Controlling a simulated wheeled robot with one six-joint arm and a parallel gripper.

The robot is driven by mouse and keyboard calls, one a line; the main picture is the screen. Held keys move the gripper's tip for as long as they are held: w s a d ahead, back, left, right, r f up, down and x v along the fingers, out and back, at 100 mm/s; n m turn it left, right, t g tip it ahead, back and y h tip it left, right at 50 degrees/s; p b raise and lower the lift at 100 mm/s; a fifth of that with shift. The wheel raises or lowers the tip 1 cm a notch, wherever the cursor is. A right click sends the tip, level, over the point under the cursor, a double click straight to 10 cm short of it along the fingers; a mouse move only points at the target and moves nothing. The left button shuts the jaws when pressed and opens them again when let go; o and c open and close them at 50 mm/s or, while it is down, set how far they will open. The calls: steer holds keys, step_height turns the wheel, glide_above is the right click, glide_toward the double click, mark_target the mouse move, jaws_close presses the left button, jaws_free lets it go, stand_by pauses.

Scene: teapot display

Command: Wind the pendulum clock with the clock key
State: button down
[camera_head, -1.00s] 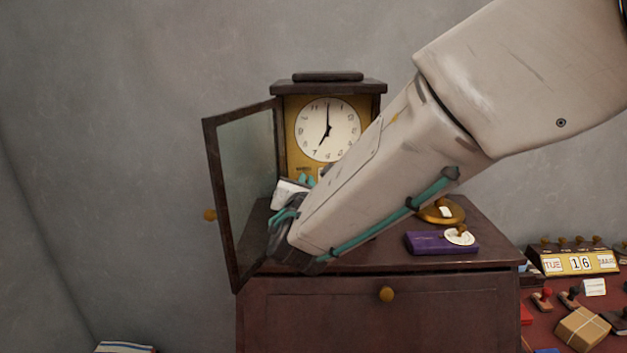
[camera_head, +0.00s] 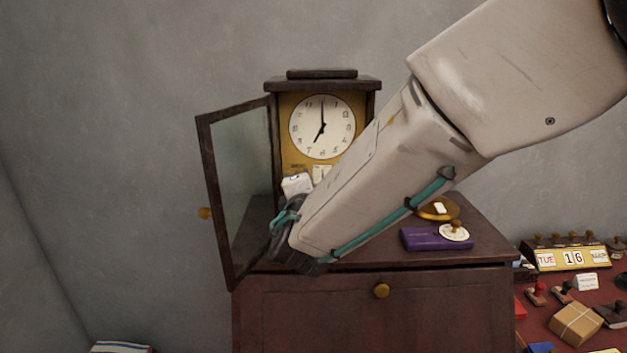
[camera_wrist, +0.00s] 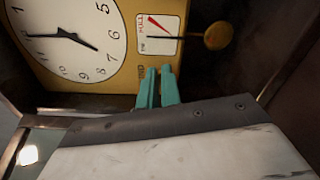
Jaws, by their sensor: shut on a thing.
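The pendulum clock (camera_head: 321,127) stands on the cabinet with its glass door (camera_head: 243,185) swung open to the left. Its cream dial (camera_wrist: 68,38) fills the upper left of the wrist view, beside a small white gauge (camera_wrist: 158,32) with a red pointer and the word FULL. The round brass pendulum bob (camera_wrist: 217,36) hangs beside the gauge. My gripper (camera_wrist: 160,70) has its teal fingers nearly together, close to the gold front panel below the gauge. I cannot make out the clock key; whatever lies between the fingertips is hidden. In the head view my arm hides the fingers and the lower clock.
On the cabinet top (camera_head: 488,240), right of my arm, lie a purple box (camera_head: 425,239) with a round white-and-brass piece (camera_head: 455,231) and a brass stand (camera_head: 440,209). A red table with a calendar (camera_head: 572,259), stamps and a parcel (camera_head: 576,324) is at right.

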steer(key=m, duration=0.4)
steer(key=shift+d+f+m, duration=0.1)
steer(key=shift+f+m, duration=0.1)
steer(key=shift+m, duration=0.2)
stand_by(0.4)
steer(key=c, duration=1.6)
jaws_free()
steer(key=s, duration=0.8)
steer(key=shift+r, duration=0.1)
